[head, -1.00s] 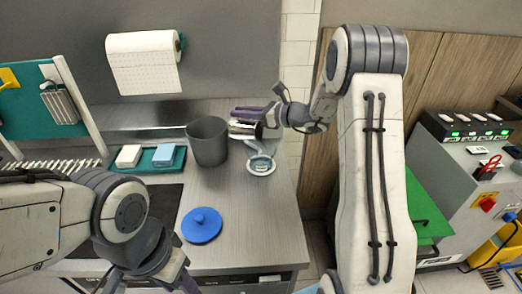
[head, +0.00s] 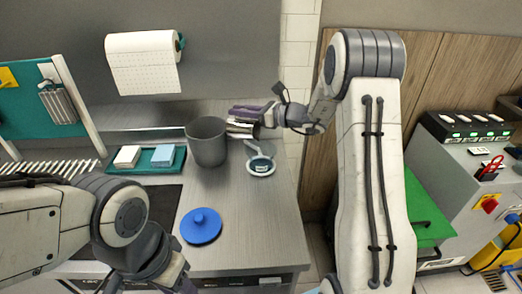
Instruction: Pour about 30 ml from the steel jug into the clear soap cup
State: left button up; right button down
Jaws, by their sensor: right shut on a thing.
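The steel jug (head: 240,129) is held in the air at the back right of the counter, tilted well over onto its side. My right gripper (head: 243,113), with purple fingers, is shut on it. The clear soap cup (head: 261,166) appears to be the small round vessel on the counter below and slightly right of the jug. My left gripper (head: 172,279) is low at the front, partly cut off.
A dark grey bin (head: 208,141) stands just left of the jug. A blue lid (head: 201,226) lies at the counter front. A green tray (head: 147,163) holds white and blue blocks at the left. The counter right of the lid is clear.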

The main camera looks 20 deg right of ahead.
jog(key=shift+s+d+r+t+y+b, duration=0.35)
jog(key=shift+y+b, duration=0.25)
jog(key=shift+b, duration=0.9)
